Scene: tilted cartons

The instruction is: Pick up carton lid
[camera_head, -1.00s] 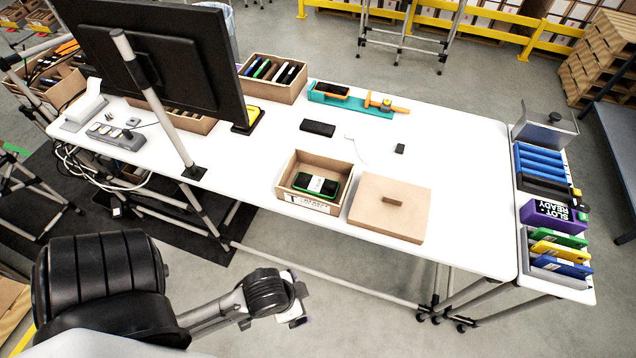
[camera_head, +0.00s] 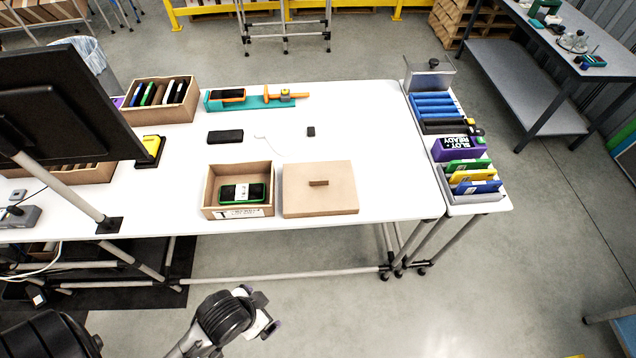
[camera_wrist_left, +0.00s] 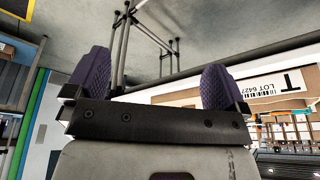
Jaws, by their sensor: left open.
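The carton lid (camera_head: 320,189) is a flat tan square with a small raised handle (camera_head: 318,183) on top. It lies on the white table, right beside the open carton (camera_head: 238,191), near the front edge. A phone-like device with a green edge (camera_head: 243,193) lies in the carton. My left gripper (camera_head: 268,312) is in front of the table, below and left of the lid, touching nothing. In the left wrist view its two purple-padded fingers (camera_wrist_left: 158,82) are wide apart with nothing between them. My right gripper is not seen.
A monitor (camera_head: 60,105) stands at the left of the table. A teal tray (camera_head: 257,99), a carton of devices (camera_head: 160,99) and a black device (camera_head: 225,136) lie behind. A side stand (camera_head: 484,205) with coloured folders is at right. The table right of the lid is clear.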

